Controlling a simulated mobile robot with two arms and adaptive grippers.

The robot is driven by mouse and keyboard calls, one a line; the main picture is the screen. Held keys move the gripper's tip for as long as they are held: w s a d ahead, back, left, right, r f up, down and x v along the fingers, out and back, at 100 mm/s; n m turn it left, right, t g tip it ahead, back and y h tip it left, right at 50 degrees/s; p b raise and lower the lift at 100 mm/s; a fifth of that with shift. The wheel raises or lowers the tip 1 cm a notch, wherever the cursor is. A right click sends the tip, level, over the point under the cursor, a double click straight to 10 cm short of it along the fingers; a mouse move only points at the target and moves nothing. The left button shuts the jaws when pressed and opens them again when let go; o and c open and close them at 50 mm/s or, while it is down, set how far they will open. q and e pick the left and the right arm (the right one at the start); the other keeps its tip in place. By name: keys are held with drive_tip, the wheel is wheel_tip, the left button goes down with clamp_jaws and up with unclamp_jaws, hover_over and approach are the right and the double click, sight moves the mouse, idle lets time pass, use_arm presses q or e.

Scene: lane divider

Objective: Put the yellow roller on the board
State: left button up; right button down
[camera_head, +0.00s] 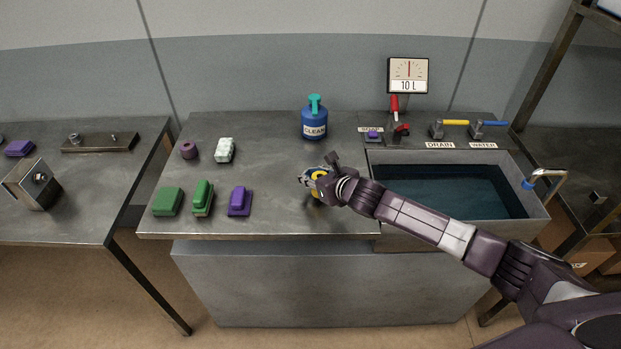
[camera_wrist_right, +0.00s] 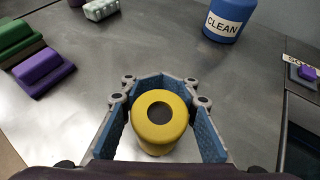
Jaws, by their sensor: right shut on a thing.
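The yellow roller (camera_wrist_right: 160,134) is upright with a dark round hole in its top end. My right gripper (camera_wrist_right: 161,118) is shut on it, with a blue-padded finger on each side. In the head view my right gripper (camera_head: 316,178) is at the right part of the middle table, and only bits of yellow show between its fingers. I cannot tell whether the roller touches the table. A flat metal board (camera_head: 100,143) with small pegs lies on the left table. A purple roller (camera_head: 189,150) stands on the middle table. My left gripper is not in view.
On the middle table (camera_head: 270,222) are a white speckled block (camera_head: 225,150), green blocks (camera_head: 167,201), a purple block (camera_head: 240,201) and a blue CLEAN bottle (camera_head: 314,122). A water-filled sink (camera_head: 450,196) is at the right. A gap separates the left and middle tables.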

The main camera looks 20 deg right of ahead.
drive_tip(key=shift+f, duration=1.05)
drive_tip(key=shift+f, duration=0.1)
drive_tip(key=c, duration=1.5)
unclamp_jaws()
drive_tip(key=b+v, duration=0.1)
drive_tip(key=v, duration=1.1)
drive_tip(key=shift+d, duration=0.1)
